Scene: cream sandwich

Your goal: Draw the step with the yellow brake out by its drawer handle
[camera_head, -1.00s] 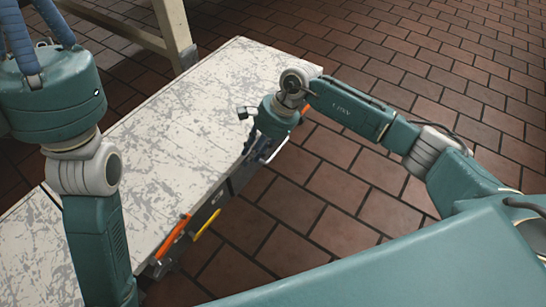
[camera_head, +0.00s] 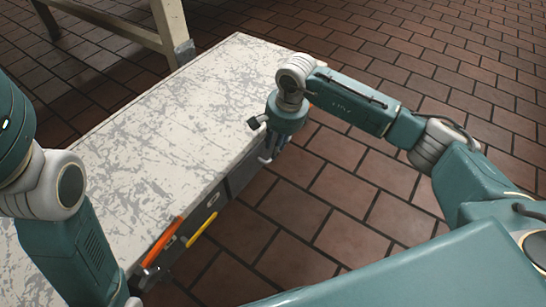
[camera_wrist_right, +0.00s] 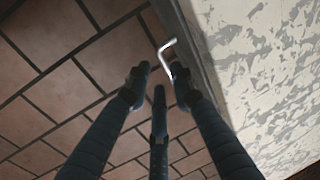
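The step (camera_head: 150,140) is a long, low unit with a scuffed white top and a dark front side. A yellow brake bar (camera_head: 203,229) and an orange bar (camera_head: 163,240) stick out from its front. In the right wrist view, a thin bent silver handle (camera_wrist_right: 166,48) stands out from the dark front edge, just beyond my fingertips. My right gripper (camera_head: 270,154) points down beside the step's front side. Its fingers (camera_wrist_right: 159,82) are apart, with the handle near the right finger; contact is unclear. My left gripper is outside the view.
A wooden leg (camera_head: 172,30) of another piece of furniture stands behind the step. Red-brown floor tiles (camera_head: 350,190) lie clear in front of the step. My left arm covers part of the step's near left end.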

